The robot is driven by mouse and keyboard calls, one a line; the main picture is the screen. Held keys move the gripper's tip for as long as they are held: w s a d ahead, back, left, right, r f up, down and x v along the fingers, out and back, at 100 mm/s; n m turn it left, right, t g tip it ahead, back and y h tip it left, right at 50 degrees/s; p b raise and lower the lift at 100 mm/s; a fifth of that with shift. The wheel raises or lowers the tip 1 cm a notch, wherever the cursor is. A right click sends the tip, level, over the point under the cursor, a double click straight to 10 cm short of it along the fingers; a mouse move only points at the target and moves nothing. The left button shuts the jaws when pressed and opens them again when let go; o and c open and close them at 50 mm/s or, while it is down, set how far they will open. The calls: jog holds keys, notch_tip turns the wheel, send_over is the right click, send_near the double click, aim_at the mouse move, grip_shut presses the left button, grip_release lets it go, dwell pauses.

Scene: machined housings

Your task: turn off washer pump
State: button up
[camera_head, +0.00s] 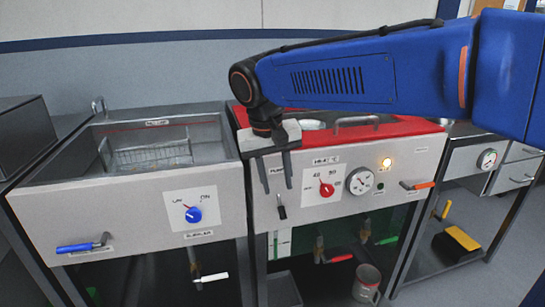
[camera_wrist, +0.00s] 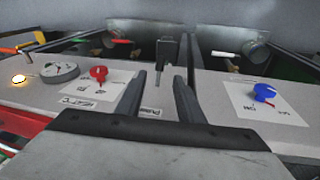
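The pump switch (camera_head: 281,208) is a small black lever on the front of the red-topped washer (camera_head: 410,131), below a label that seems to read PUMP (camera_head: 276,170). Its handle points down in the head view. It also shows in the wrist view (camera_wrist: 165,50), beyond and between my fingertips. My gripper (camera_head: 277,187) is open and empty, fingers pointing down, just above the switch. It also shows in the wrist view (camera_wrist: 160,76). The fingers appear apart from the lever; the exact gap is hard to tell.
Left is another tank with a blue dial (camera_head: 193,215) and blue-handled valve (camera_head: 75,248). Below are pipe valves and a metal cup (camera_head: 366,284).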

jog(key=v, duration=0.7)
jog(key=shift+r, duration=0.3)
jog(key=shift+d, duration=0.1)
jog(key=s+d+f+y, duration=0.1)
jog(key=s+d+f, duration=0.2)
jog(key=d, duration=0.6)
jog(key=s+d+f, duration=0.3)
jog(key=d, duration=0.6)
jog(key=s+d+f+m+t, duration=0.2)
jog(key=s+d+f, duration=0.9)
jog(key=f, duration=0.3)
jog(key=shift+s+d+t+y, duration=0.3)
jog(key=shift+s+d+t, duration=0.1)
jog(key=shift+r, duration=0.1)
